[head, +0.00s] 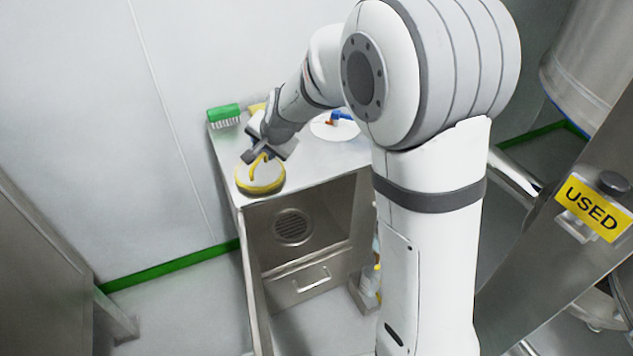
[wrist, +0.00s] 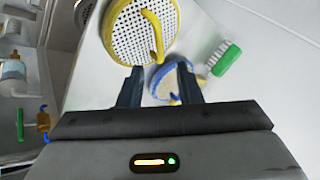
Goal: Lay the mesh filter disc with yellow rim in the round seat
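The mesh filter disc with yellow rim (head: 260,181) lies at the front left corner of the steel counter. In the wrist view the disc (wrist: 130,38) shows white perforated mesh and a yellow arched handle. My gripper (head: 267,155) is just above and behind it. In the wrist view my gripper (wrist: 160,72) has its fingers apart, with the handle's near end just beyond the gap and not clasped. A round grille (head: 293,227) shows inside the open bay below the counter; I cannot tell whether it is the round seat.
A blue-rimmed disc (wrist: 172,82) lies behind the yellow one, partly hidden by my fingers. A green brush (head: 224,115) lies at the back left by the wall. A white round plate (head: 322,128) with a blue and orange item lies right, partly behind my arm.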

